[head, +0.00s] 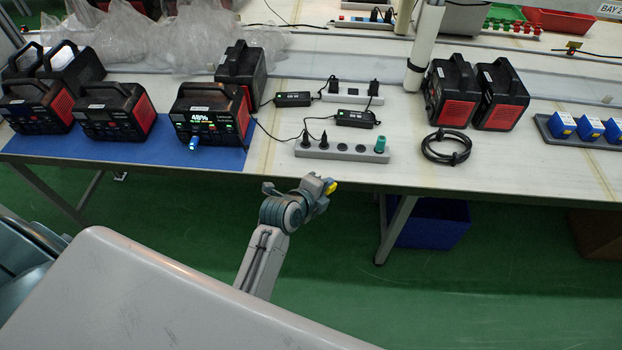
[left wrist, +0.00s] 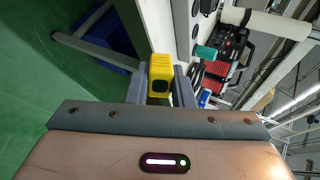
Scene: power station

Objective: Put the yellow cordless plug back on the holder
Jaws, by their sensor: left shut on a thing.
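The yellow cordless plug (head: 332,187) is in the jaws of my left gripper (head: 321,190), in front of the table edge and above the green floor. In the left wrist view the yellow plug (left wrist: 161,76) sits between the two grey fingers. The holder (head: 350,156) is a long grey strip lying near the table's front edge, beyond my gripper. Black plugs stand at its left part, empty round holes show in the middle, and a teal plug (head: 380,144) stands at its right end. The teal plug also shows in the left wrist view (left wrist: 206,52). My right gripper is not in view.
A power station showing 48% (head: 206,117) stands on a blue mat left of the holder. A coiled black cable (head: 446,148) lies to its right. Black adapters (head: 355,118) and another strip lie behind it. A blue bin (head: 434,222) is under the table.

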